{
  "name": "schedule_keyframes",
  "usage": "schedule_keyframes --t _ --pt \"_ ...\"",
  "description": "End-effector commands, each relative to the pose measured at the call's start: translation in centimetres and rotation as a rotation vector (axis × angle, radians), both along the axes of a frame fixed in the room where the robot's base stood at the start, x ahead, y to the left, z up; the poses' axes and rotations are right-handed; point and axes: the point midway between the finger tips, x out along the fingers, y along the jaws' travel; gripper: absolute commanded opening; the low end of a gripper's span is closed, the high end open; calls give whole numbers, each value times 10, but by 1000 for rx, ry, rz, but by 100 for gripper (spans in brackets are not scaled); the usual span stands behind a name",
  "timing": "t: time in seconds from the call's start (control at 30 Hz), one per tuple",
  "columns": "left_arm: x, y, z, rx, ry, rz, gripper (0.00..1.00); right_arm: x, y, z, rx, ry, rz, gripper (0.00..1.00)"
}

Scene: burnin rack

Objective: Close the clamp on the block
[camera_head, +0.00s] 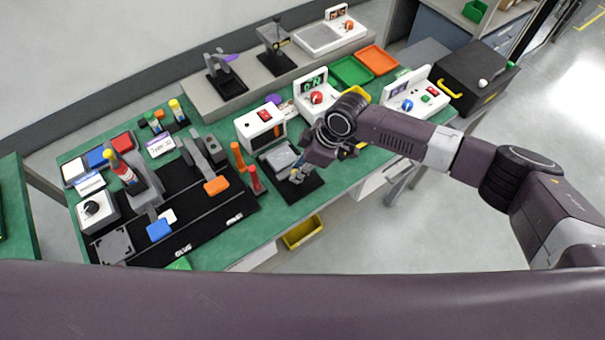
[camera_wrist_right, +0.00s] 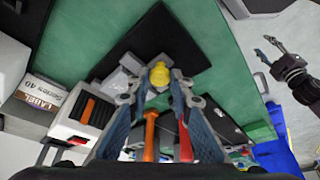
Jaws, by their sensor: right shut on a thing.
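My right gripper (camera_head: 298,176) reaches down over a black mat (camera_head: 306,190) near the table's front edge. In the right wrist view, its blue-grey fingers (camera_wrist_right: 158,82) are shut on a yellow knob (camera_wrist_right: 158,73), which looks like the clamp's handle. A grey block (camera_head: 276,157) sits on the mat beside the fingers; it also shows in the right wrist view (camera_wrist_right: 118,82). The fingers hide most of the clamp, so its contact with the block cannot be told. What appears to be my left gripper (camera_wrist_right: 266,48) is open and empty at the right of the wrist view.
An orange post (camera_head: 237,156) and a red post (camera_head: 255,181) stand left of the mat. A white box with a red switch (camera_head: 258,130) is behind it. A black fixture mat (camera_head: 208,205) with tools fills the left. A yellow bin (camera_head: 302,233) is below the table edge.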

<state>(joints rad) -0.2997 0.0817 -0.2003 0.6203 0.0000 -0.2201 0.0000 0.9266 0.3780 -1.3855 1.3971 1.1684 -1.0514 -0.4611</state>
Motion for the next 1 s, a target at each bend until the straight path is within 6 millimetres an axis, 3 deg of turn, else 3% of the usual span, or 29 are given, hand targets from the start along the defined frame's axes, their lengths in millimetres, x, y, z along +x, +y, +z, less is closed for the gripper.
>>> schedule_keyframes --t 0.13,0.17,0.3,0.67,0.77,1.0 --pt "-1 0 0 0 1 0 40 3 2 4 8 -9 -2 0" --pt "-1 0 0 0 1 0 40 3 2 4 9 -9 -2 21" --pt "-1 0 0 -1 1 1 40 3 2 4 7 -8 -2 36" --pt "-1 -1 0 -1 1 2 40 1 0 6 5 -5 -1 37" --pt "-1 -1 1 -1 1 2 40 1 -5 17 5 -5 0 37" --pt "0 -1 0 -2 0 1 40 -1 -24 63 5 -8 0 37"
